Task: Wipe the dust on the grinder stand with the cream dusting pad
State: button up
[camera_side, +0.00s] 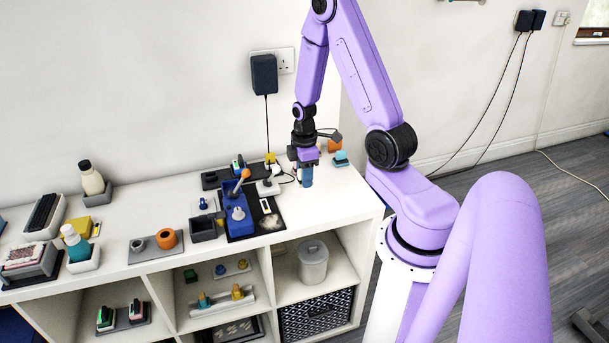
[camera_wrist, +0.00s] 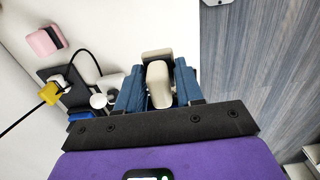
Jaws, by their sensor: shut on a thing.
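My gripper (camera_side: 307,180) points down near the right end of the white shelf top, to the right of the stand. In the wrist view its blue fingers (camera_wrist: 158,90) are shut on the cream dusting pad (camera_wrist: 158,73). The pad is hidden or too small to make out in the side view. What looks like the grinder stand is a blue unit (camera_side: 238,222) with an orange-tipped lever on a black base. A pale dusty patch (camera_side: 271,222) shows on the black base, right of the blue unit.
A dark grey open box (camera_side: 203,229) stands left of the stand. The shelf's front right corner is clear.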

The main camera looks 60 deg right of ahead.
aim_at(268, 213)
jog(key=w+a+f+m, duration=0.2)
jog(key=w+a+m, duration=0.6)
jog(key=w+m, duration=0.1)
jog(key=shift+w+d+f, duration=0.1)
jog(key=shift+f, duration=1.55)
jog(key=shift+d+f, duration=0.1)
jog(key=shift+f, duration=1.5)
jog(key=shift+s+a+f, duration=0.25)
jog(key=shift+s+a, duration=0.25)
jog(key=shift+s+a+f, duration=0.25)
jog(key=shift+s+a, duration=0.2)
jog(key=shift+c, duration=0.3)
jog(key=shift+s+a, duration=1.55)
jog(key=shift+w+d+f, duration=0.15)
jog(key=shift+w+d, duration=0.35)
jog(key=shift+w+d+r, duration=0.2)
jog(key=shift+w+d, duration=0.55)
jog(key=shift+w, duration=0.05)
jog(key=shift+w+d+f, duration=0.2)
jog(key=shift+d, duration=0.05)
jog(key=shift+w+d+r, duration=0.15)
jog(key=shift+w+d, duration=0.9)
jog(key=shift+s+a, duration=0.1)
jog(key=shift+s, duration=0.5)
jog(key=shift+s+a, duration=2.25)
jog(key=shift+a, duration=0.05)
jog(key=shift+w+d, duration=2.65)
notch_tip(268, 213, up, 8)
